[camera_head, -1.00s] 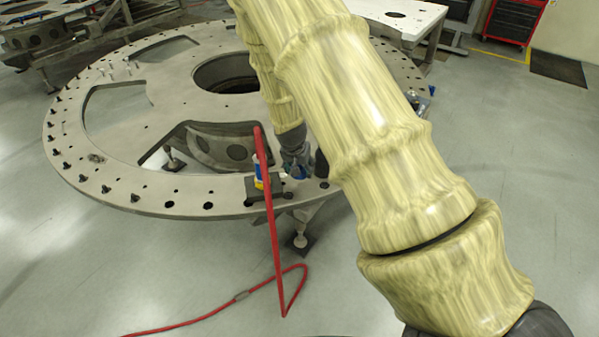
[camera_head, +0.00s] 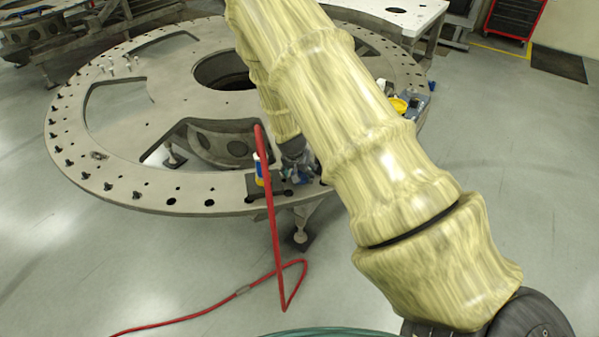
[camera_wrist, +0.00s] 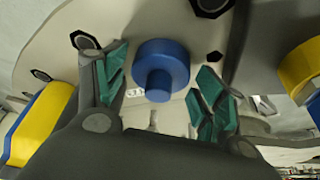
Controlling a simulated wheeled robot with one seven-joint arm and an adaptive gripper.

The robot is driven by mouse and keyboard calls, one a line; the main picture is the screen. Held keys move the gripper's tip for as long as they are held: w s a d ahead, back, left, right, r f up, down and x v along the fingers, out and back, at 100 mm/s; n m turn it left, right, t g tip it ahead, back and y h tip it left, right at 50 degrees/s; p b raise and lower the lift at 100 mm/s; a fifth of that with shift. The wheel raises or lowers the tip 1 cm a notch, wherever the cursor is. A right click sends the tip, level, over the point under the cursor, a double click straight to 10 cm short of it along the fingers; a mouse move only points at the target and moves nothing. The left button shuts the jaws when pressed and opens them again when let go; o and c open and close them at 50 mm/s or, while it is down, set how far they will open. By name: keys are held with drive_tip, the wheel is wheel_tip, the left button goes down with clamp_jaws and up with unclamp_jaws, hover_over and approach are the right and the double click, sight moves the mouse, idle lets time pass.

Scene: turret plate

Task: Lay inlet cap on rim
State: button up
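The inlet cap, a blue disc with a round knob (camera_wrist: 160,70), shows in the wrist view beyond and between my fingertips, over the pale plate. The knob faces my gripper. My gripper (camera_wrist: 163,92) has green pads, which stand apart on either side of the knob with visible gaps. I cannot tell whether the cap rests flat on the plate. In the head view my gripper (camera_head: 297,168) is low at the near rim of the big round plate (camera_head: 130,192), partly hidden by my arm. The cap is not clear there.
A blue, white and yellow item (camera_head: 260,170) stands on the near rim beside a red hose (camera_head: 271,220) that trails to the floor. A yellow round item (camera_head: 398,105) sits on the right rim. The plate has large openings and several dark bolts along its left edge.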

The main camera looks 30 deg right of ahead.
idle(0.3)
drive_tip(key=shift+r, duration=0.25)
drive_tip(key=b+v, duration=0.3)
drive_tip(key=v, duration=0.8)
drive_tip(key=shift+s+a+r, duration=0.15)
drive_tip(key=shift+s+r, duration=0.05)
drive_tip(key=shift+r, duration=0.15)
idle(1.0)
